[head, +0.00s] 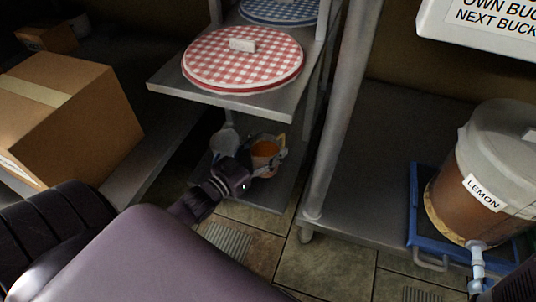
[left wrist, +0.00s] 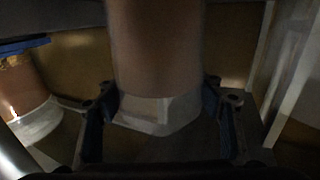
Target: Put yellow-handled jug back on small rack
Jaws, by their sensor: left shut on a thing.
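The yellow-handled jug (head: 264,149), with orange contents and a pale yellow handle, is low on the small rack (head: 160,86), just above or on its bottom shelf; I cannot tell whether it touches. My left gripper (head: 262,163) is shut around the jug's body. In the left wrist view the jug (left wrist: 155,50) stands upright between the two fingers of the gripper (left wrist: 162,115), with a pale band near its bottom. The gripper and wrist hide part of the jug in the head view.
A grey-white vessel (head: 224,141) is left of the jug. A red checked round lid (head: 230,75) lies on the shelf above. A cardboard box (head: 75,110) is at left. A rack post (head: 335,130) and the LEMON bucket (head: 448,195) are at right.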

